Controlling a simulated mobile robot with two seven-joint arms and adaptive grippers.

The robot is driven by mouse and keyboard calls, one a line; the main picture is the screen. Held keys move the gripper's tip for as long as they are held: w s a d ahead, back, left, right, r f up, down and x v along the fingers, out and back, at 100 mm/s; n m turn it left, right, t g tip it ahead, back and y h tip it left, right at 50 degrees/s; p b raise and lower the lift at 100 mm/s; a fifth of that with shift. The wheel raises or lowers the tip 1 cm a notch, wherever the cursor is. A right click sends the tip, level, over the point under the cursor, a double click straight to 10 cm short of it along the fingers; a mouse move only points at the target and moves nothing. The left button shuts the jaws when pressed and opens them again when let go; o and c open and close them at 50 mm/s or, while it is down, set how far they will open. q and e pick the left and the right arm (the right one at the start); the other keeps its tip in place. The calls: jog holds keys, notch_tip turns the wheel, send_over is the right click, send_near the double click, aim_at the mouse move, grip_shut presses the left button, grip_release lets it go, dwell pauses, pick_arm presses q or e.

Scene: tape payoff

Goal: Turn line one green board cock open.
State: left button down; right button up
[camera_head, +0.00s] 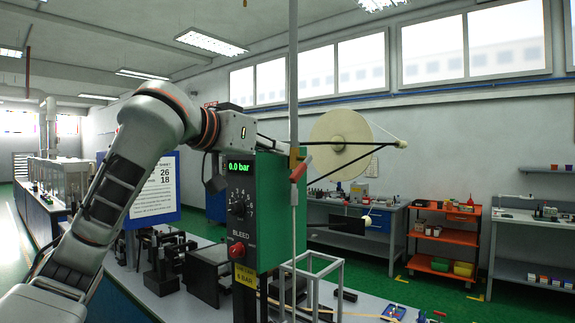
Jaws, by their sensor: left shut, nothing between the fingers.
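A cock with a red handle (299,171) and a brass-coloured body (294,157) sits at the board's right side, on a thin vertical pipe. The handle slants across the pipe. My left arm comes in from the left and ends at the board's top. My left gripper (278,147) is shut, small and partly hidden there, close to the cock; contact cannot be told. My right gripper is out of view.
A pale reel (340,145) with dark rods stands behind the board to the right. A light metal frame (313,282) stands on the bench (365,307) in front. Black equipment (206,275) crowds the left. An orange trolley (444,238) stands farther back, with green floor before it.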

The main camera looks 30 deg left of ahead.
aim_at(299, 167)
pick_arm(q)
jog(key=shift+w+d+f, duration=0.15)
jog(key=shift+w+f, duration=1.4)
jog(key=shift+f, duration=0.15)
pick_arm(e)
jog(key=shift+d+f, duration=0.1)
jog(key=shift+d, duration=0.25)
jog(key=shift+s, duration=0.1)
